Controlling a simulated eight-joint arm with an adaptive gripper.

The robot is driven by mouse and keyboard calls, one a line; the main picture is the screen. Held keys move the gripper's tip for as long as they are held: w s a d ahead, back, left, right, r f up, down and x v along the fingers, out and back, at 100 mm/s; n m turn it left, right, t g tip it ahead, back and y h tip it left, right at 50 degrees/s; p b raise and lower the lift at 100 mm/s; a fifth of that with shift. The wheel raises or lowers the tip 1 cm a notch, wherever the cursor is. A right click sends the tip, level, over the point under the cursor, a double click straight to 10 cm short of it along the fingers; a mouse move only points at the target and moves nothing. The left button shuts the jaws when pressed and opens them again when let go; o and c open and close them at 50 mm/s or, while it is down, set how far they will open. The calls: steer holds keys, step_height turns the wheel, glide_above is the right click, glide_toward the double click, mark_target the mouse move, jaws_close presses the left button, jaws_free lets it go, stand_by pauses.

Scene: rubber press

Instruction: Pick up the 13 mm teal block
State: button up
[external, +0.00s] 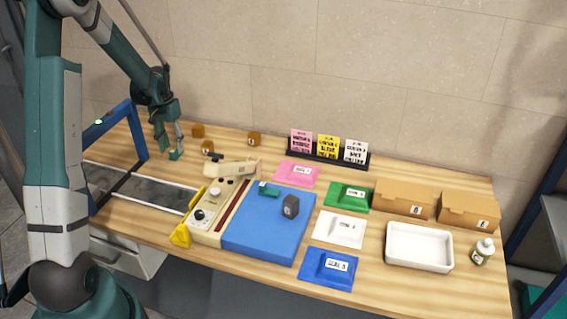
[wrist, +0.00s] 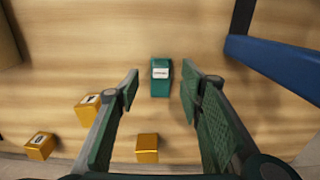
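A teal block (wrist: 161,84) with a small white label lies on the wooden table. In the wrist view it sits just beyond and between the tips of my gripper (wrist: 159,82), whose fingers are spread apart with nothing held. The label is too small to read. In the external view this teal block (external: 175,155) is at the left of the table, under my gripper (external: 171,147). Another teal block (external: 268,189) lies on the blue pad (external: 262,232), beside a dark grey cube (external: 291,206). I cannot tell the blocks' sizes from their labels.
Several orange cubes are near my gripper, including one (wrist: 148,148) in the wrist view and one (external: 254,138) by the wall. A blue frame (external: 137,132) stands close to the left. A beige control box (external: 214,209), coloured packets and a white tray (external: 419,247) are further right.

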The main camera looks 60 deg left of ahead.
mark_target(173, 151)
steer(key=shift+f, duration=1.6)
steer(key=c, duration=1)
steer(key=shift+r, duration=0.1)
steer(key=shift+c, duration=0.2)
steer(key=shift+r, duration=4.95)
